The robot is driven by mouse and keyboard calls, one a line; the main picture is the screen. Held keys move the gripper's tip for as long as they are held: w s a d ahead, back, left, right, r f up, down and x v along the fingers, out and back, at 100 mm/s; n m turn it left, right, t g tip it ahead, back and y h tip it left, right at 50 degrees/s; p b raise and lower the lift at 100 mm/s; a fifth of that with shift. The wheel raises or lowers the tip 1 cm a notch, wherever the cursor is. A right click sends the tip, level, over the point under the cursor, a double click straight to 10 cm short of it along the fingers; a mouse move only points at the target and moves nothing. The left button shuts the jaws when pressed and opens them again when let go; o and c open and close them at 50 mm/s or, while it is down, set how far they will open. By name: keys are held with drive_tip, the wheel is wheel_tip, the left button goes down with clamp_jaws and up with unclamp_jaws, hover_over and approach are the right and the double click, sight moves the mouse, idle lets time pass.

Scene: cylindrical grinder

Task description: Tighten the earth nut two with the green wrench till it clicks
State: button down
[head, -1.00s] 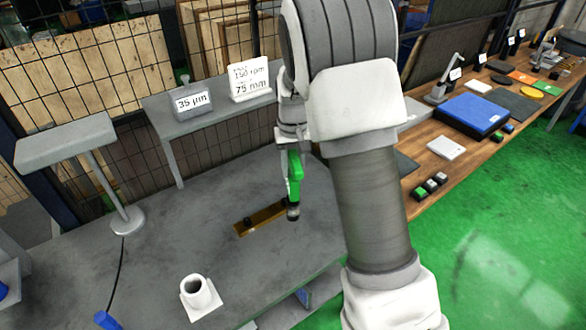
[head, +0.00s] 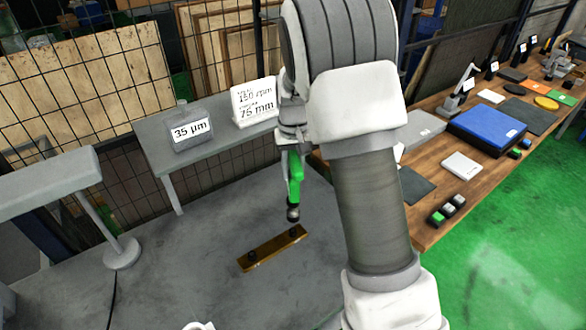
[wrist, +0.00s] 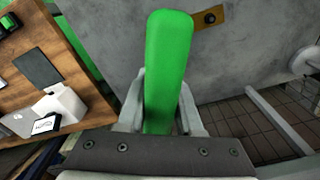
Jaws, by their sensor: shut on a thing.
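My gripper (head: 291,150) is shut on the green wrench (head: 295,175), which hangs downward with its dark round head at the lower end. In the wrist view, the green handle (wrist: 168,65) stands between the fingers. A brass bar (head: 272,249) lies on the grey table below. It carries one dark nut near its left end (head: 252,256) and one near its right end (head: 293,232). In the head view, the wrench head shows just above the right nut, apart from it. Part of the bar (wrist: 220,14) also shows at the top of the wrist view. I see no label telling which nut is two.
A grey shelf with a 35 µm sign (head: 190,131) and a 150 rpm, 75 mm sign (head: 254,102) stands behind the bar. A grey lamp-like stand (head: 121,252) is at left. A wooden bench (head: 420,215) is at right.

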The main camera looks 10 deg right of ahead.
drive_tip(key=shift+w, duration=0.35)
idle(0.3)
drive_tip(key=shift+f+b, duration=2.1)
drive_tip(key=shift+f, duration=0.6)
drive_tip(key=shift+f+b, duration=0.45)
drive_tip(key=shift+f, duration=0.15)
drive_tip(key=shift+f+b, duration=0.8)
drive_tip(key=shift+f, duration=0.5)
